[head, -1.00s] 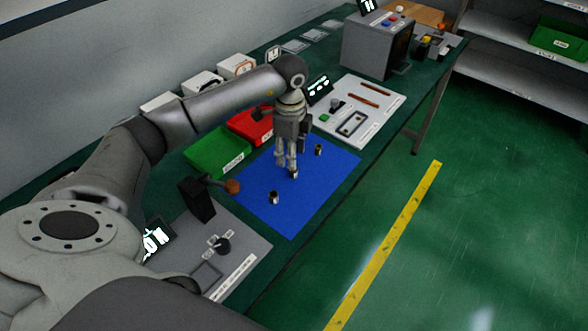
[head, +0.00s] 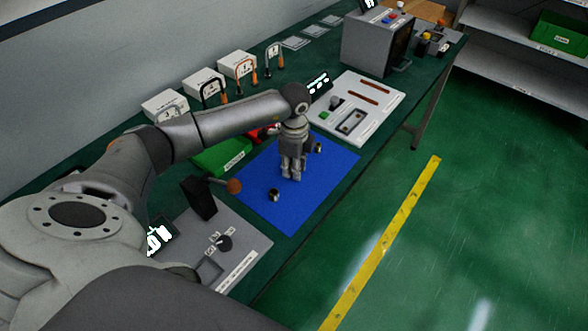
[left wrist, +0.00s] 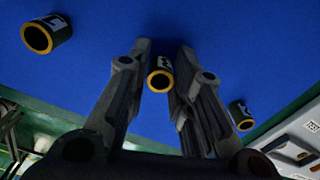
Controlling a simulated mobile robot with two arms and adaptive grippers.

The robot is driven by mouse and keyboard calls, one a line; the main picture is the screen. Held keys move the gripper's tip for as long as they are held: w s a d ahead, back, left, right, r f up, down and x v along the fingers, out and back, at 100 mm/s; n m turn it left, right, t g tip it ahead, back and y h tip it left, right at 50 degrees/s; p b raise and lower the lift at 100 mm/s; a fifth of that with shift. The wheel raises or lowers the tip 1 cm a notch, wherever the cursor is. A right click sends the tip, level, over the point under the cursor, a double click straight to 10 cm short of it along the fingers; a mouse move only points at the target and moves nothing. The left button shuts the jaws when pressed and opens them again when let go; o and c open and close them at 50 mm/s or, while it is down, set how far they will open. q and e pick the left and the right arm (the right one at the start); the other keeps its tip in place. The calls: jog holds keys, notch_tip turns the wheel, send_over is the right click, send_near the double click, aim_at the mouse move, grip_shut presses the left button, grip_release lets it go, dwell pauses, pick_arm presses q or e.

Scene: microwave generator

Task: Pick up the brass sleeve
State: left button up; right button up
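Three short dark sleeves with brass-coloured rims and white labels stand on the blue mat (head: 262,180). In the left wrist view, one sleeve (left wrist: 160,76) lies between the fingers of my left gripper (left wrist: 164,50). Another sleeve (left wrist: 46,34) is at the upper left, and a third (left wrist: 241,115) is at the right. In the head view, my left gripper (head: 291,177) points down over the mat and hides the middle sleeve. The near sleeve (head: 274,195) and far sleeve (head: 318,147) show there. The fingers are apart; firm contact is not visible. My right gripper is not in view.
A green bin (head: 222,156) and a partly hidden red bin (head: 262,133) stand behind the mat. A grey panel with a knob (head: 224,243) is in front, and a white fixture board (head: 375,95) is beyond. White boxes (head: 203,84) line the wall.

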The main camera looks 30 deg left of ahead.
pick_arm(q)
grip_shut()
jog(key=shift+r, duration=0.5)
notch_tip(320, 180, up, 2)
jog(key=shift+r+b, duration=0.15)
jog(key=shift+b, duration=0.2)
jog(key=s+d+r+b, duration=0.3)
jog(key=s+d+r, duration=0.3)
jog(key=s+r, duration=0.3)
jog(key=s, duration=0.3)
jog(key=shift+s+r, duration=0.35)
jog(key=shift+r, duration=0.05)
